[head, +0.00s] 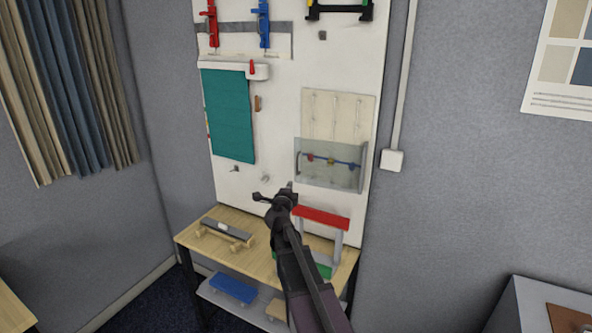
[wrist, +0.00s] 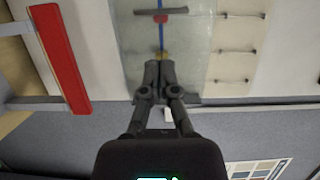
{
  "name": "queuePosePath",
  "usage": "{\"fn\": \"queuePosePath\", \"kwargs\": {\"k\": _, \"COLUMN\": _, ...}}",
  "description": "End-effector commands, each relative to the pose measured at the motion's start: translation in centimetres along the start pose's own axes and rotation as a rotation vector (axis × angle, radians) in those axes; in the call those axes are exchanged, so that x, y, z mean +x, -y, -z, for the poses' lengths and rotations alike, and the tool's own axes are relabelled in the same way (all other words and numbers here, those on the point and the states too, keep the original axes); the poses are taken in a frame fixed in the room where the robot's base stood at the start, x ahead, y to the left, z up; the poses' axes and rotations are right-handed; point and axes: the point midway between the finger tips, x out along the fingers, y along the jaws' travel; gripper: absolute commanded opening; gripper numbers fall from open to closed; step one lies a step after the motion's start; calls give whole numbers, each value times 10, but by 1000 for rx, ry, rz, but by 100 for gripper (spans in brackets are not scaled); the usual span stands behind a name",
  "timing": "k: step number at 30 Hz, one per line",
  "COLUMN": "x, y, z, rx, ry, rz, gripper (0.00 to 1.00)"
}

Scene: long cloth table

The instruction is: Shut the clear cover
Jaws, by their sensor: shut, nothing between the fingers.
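The clear cover (head: 331,177) is a see-through panel at the lower part of a pale board (head: 338,107) with hooks on the white wall panel. It hangs low, leaving the upper board bare. A blue rod (head: 345,163) with small coloured pieces shows at it, and a dark bar handle (head: 299,161) is at its left edge. My gripper (head: 289,187) is shut and empty, just below and left of the cover in the head view. In the wrist view the closed fingertips (wrist: 160,66) overlap the clear cover (wrist: 192,60); I cannot tell whether they touch it.
A red-topped frame (head: 320,217) stands on the wooden bench (head: 190,235) below, close to my arm. A dark bar on wooden supports (head: 225,233) lies to the left. A green cloth (head: 229,115) hangs left of the cover.

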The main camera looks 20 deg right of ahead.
Motion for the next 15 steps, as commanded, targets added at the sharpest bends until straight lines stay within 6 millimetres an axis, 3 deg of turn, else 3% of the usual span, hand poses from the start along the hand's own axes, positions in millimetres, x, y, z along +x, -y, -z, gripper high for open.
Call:
{"fn": "queuePosePath", "kwargs": {"k": 9, "x": 1, "y": 0, "z": -1, "rx": -2, "ry": 3, "rz": 1, "gripper": 0}}
{"fn": "queuePosePath", "kwargs": {"k": 15, "x": 12, "y": 0, "z": -2, "rx": -2, "ry": 2, "rz": 1, "gripper": 0}}
